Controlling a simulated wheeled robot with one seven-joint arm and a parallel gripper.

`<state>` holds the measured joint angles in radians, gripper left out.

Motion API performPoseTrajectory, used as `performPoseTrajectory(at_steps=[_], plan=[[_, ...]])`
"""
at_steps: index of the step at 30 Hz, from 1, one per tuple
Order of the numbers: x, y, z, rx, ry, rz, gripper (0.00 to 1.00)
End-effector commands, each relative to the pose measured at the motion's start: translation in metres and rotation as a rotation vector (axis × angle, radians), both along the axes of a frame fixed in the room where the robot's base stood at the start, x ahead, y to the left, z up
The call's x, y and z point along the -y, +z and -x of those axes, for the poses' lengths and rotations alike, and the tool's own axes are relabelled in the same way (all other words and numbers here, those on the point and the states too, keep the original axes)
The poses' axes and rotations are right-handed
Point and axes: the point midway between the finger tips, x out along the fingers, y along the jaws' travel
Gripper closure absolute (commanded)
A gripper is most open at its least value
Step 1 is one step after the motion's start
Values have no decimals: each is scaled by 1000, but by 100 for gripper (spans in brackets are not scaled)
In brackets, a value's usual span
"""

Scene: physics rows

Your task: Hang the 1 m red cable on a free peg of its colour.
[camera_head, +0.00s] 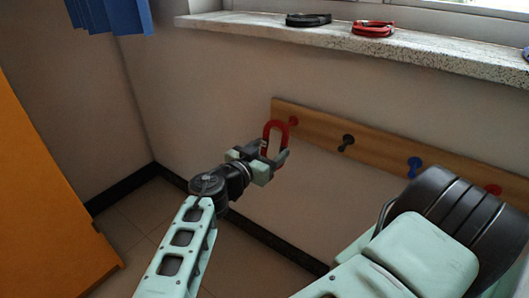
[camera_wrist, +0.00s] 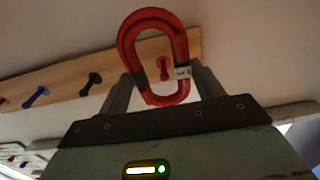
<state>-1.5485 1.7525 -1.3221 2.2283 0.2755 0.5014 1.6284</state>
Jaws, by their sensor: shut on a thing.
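My gripper (camera_head: 270,156) is shut on a coiled red cable (camera_head: 266,140), which stands up from the fingers as an upright loop. In the wrist view the loop (camera_wrist: 126,45) carries a small white label, too small to read surely. A red peg (camera_head: 293,121) is at the left end of the wooden board, just right of the loop in the head view. In the wrist view this bare red peg (camera_wrist: 163,66) shows through the loop's opening. The cable appears in front of the peg; I cannot tell the gap. Another red peg (camera_head: 493,189) is farther right, partly hidden.
The wooden board (camera_head: 320,131) also bears a black peg (camera_head: 346,142) and a blue peg (camera_head: 414,165), both bare. A speckled sill (camera_head: 440,58) above holds a black coil (camera_head: 308,20) and another red coil (camera_head: 373,29). An orange panel (camera_head: 45,190) stands at left.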

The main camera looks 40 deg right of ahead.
Motion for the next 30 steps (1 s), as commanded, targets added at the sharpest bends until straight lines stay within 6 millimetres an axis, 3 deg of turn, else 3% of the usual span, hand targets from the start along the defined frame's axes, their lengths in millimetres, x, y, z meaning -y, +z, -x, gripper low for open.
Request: performPoseTrajectory(at_steps=[30], plan=[[53,-10,-19,0,-2,0,57]])
